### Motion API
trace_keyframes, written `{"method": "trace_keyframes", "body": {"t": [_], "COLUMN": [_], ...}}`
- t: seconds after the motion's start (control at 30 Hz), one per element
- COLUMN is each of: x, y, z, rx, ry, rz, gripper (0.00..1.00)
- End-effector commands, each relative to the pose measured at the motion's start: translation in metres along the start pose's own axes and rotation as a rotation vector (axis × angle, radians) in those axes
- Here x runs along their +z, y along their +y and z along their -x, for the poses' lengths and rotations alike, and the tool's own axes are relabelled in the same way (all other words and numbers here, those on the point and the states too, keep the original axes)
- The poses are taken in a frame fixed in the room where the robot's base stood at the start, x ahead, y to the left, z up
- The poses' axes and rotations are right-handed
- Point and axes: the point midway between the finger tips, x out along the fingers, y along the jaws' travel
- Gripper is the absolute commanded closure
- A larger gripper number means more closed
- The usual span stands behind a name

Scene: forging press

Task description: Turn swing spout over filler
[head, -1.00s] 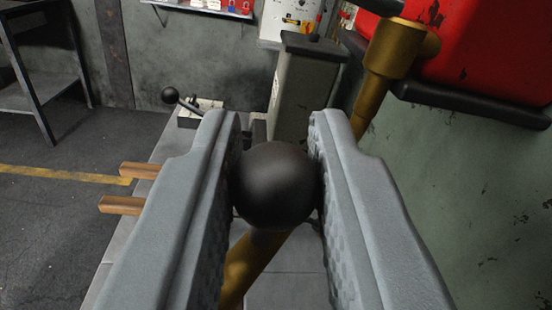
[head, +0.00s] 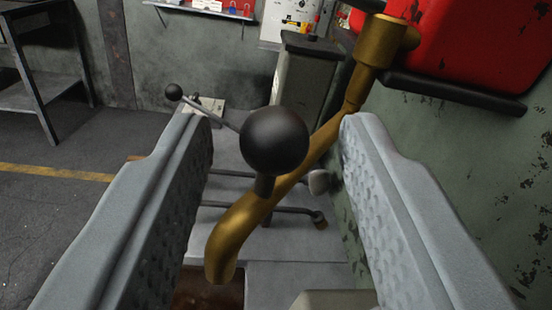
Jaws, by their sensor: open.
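The brass swing spout (head: 328,140) runs from its pivot at the upper right down to a bent outlet at the lower middle. A black ball knob (head: 274,141) stands on a short dark stem on the spout. My gripper (head: 277,135) is open, with one finger on each side of the knob and a wide gap to both. The fingers do not touch the knob or the spout. A dark brown opening (head: 208,288) lies below the outlet, partly hidden by the left finger; I cannot tell whether it is the filler.
A grey bench top (head: 285,250) lies under the spout, with dark rods across it. A small black-knobbed lever (head: 174,92) stands behind left. A grey post (head: 300,80) and red tank (head: 460,45) are behind. A shelf frame (head: 40,75) is at far left.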

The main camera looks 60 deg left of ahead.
Motion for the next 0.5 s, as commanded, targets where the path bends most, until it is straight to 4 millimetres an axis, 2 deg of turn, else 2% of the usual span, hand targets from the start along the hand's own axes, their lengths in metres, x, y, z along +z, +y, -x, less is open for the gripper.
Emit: {"method": "trace_keyframes", "body": {"t": [0.3, 0.5], "x": [0.000, 0.000], "y": [0.001, 0.001], "z": [0.061, 0.086], "rx": [0.003, 0.002], "ry": [0.000, 0.000], "rz": [0.000, -0.001], "gripper": [0.59, 0.59]}}
